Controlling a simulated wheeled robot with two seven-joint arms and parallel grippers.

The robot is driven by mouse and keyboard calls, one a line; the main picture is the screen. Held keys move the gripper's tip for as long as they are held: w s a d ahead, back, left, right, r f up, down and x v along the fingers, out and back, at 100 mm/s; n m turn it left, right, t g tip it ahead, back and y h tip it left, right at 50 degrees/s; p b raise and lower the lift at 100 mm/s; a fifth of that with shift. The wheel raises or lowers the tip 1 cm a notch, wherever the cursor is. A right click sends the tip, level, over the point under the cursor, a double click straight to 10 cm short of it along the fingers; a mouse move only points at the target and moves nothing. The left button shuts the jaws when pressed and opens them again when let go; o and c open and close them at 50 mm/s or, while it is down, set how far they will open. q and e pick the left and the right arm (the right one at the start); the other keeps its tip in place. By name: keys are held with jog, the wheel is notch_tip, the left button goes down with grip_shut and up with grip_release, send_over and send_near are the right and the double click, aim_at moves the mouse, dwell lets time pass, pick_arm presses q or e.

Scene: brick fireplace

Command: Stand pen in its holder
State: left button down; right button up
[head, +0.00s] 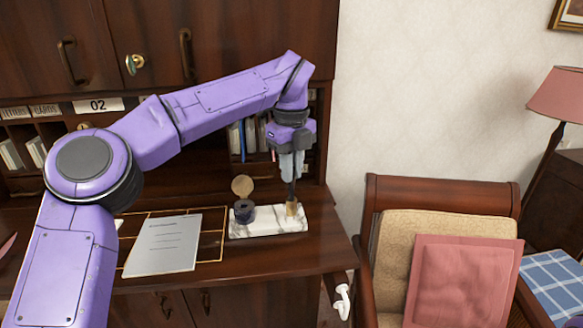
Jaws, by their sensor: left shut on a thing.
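My left gripper (292,172) points straight down over the right end of a white marble desk stand (268,226). It is shut on a dark, thin pen (292,190), which looks upright. A small brass-coloured holder (291,209) stands on the stand directly below the gripper. The pen's lower end meets the holder's top in the picture; how far it is inside cannot be told. The pen's upper part is hidden by the fingers. My right gripper is not in view.
A dark inkwell (244,211) with a raised round lid (242,186) stands on the stand's left part. A paper (164,245) lies left of it on the desk. Shelves with books (245,140) stand close behind. A chair (440,230) is at the right.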

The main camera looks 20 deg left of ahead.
pick_arm(q)
jog(key=shift+f, duration=0.2)
jog(key=c, duration=1.1)
grip_release()
jog(key=shift+r, duration=0.1)
jog(key=shift+o, duration=0.2)
notch_tip(320, 180, up, 11)
jog(key=p, duration=0.2)
jog(key=shift+f+p, duration=0.2)
jog(key=shift+p, duration=0.1)
